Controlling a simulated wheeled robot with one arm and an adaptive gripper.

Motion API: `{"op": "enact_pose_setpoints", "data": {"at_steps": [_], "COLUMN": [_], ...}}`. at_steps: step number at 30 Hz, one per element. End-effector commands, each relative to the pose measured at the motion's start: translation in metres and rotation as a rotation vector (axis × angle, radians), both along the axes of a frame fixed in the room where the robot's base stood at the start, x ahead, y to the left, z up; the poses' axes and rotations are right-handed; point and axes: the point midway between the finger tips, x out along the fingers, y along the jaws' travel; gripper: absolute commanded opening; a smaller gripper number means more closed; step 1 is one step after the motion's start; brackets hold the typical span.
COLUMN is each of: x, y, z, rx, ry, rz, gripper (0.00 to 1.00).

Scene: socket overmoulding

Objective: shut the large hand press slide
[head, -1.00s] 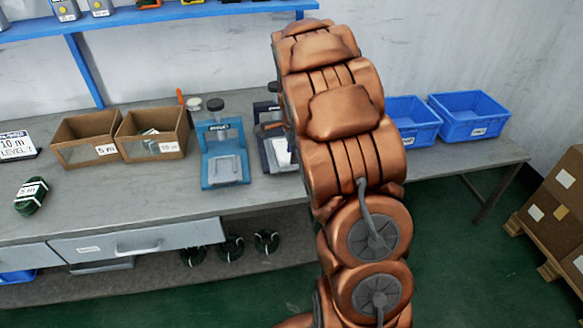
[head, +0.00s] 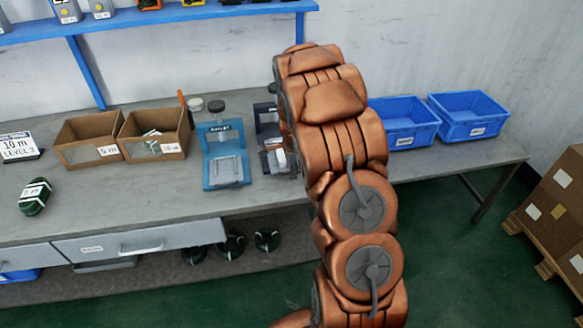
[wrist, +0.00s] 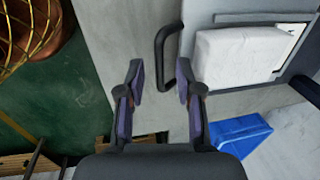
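A dark hand press (head: 267,118) stands on the bench, with its right side hidden behind my arm in the head view. In the wrist view a press with a grey plate (wrist: 235,18) carries a white block (wrist: 240,53), and a black bar handle (wrist: 161,52) sticks out on its left side. My gripper (wrist: 160,78) is open, with one fingertip on either side of the handle's near end. I cannot tell whether a finger touches it. My gripper is hidden in the head view. A second, blue press (head: 223,150) stands to the left of the dark one.
Two cardboard boxes (head: 90,140) stand on the bench to the left. Two blue bins (head: 468,115) stand to the right, past my arm. Stacked cartons (head: 550,210) are at the far right. The bench front before the blue press is clear.

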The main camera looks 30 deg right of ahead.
Motion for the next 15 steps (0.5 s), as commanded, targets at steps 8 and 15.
{"op": "enact_pose_setpoints", "data": {"at_steps": [8, 15], "x": [0.0002, 0.0002], "y": [-0.0004, -0.0004], "z": [0.0003, 0.0003], "rx": [0.0, 0.0], "ry": [-0.001, -0.001], "rz": [0.0, 0.0], "gripper": [0.25, 0.0]}}
